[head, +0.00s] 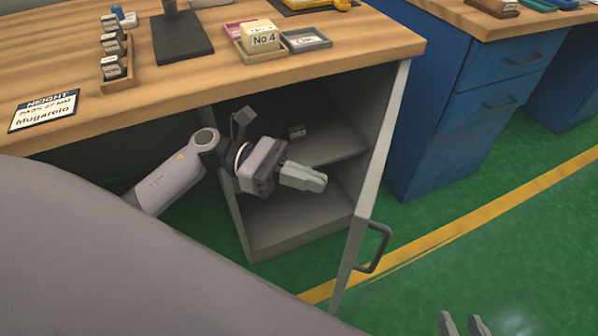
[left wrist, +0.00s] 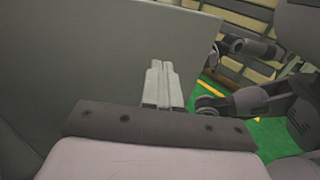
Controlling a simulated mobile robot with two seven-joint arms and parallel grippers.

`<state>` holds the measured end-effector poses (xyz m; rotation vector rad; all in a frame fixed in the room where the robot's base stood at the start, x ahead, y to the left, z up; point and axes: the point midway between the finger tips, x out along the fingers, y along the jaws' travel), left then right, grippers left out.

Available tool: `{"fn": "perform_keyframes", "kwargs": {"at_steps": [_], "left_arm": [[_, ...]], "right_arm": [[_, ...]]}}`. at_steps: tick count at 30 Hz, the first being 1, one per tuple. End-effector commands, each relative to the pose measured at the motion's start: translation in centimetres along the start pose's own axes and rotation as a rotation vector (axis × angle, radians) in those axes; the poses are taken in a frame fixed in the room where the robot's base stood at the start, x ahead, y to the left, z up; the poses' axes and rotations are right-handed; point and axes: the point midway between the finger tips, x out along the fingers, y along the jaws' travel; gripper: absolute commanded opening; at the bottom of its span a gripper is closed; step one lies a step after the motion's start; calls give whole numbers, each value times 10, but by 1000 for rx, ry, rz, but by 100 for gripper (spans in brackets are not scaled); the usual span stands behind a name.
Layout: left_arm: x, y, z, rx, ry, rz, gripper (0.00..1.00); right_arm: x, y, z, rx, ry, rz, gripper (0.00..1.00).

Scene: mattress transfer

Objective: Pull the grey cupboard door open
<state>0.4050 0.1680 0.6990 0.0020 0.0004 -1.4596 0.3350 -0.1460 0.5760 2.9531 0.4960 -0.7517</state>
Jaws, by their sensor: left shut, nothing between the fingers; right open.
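The grey cupboard door (head: 372,190) stands swung well out from the cupboard under the wooden bench, seen nearly edge-on in the head view. Its dark bar handle (head: 377,248) is on the outer side, to the right, with no gripper on it. My left gripper (head: 318,183) is shut and empty, in front of the cupboard opening on the inner side of the door. In the left wrist view its closed fingers (left wrist: 160,75) point toward a large grey panel (left wrist: 105,60), apparently the door's inner face; contact cannot be told. My right gripper (head: 465,322) is open at the bottom edge, right of the door.
The wooden bench top (head: 355,45) above carries stamps, trays and a sign. Blue drawers (head: 480,100) stand to the right. Green floor (head: 480,225) with a yellow line is clear.

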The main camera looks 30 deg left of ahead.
Motion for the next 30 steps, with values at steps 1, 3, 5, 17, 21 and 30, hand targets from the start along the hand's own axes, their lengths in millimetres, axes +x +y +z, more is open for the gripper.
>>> {"fn": "perform_keyframes", "kwargs": {"at_steps": [1,3,5,17,21,30], "left_arm": [[11,0,2,2,-3,-1,0],[23,0,1,2,-4,-1,0],[33,0,2,0,-4,-1,0],[57,0,1,-1,-2,1,0],[56,0,1,-2,-2,2,0],[58,0,1,-2,-2,16,0]], "right_arm": [[0,1,1,0,-3,1,43],[-1,1,2,0,-6,2,43],[-1,2,3,0,-9,3,43],[-1,4,6,1,-16,7,43],[-1,4,6,1,-16,7,43],[-1,3,6,2,-16,7,43]]}}
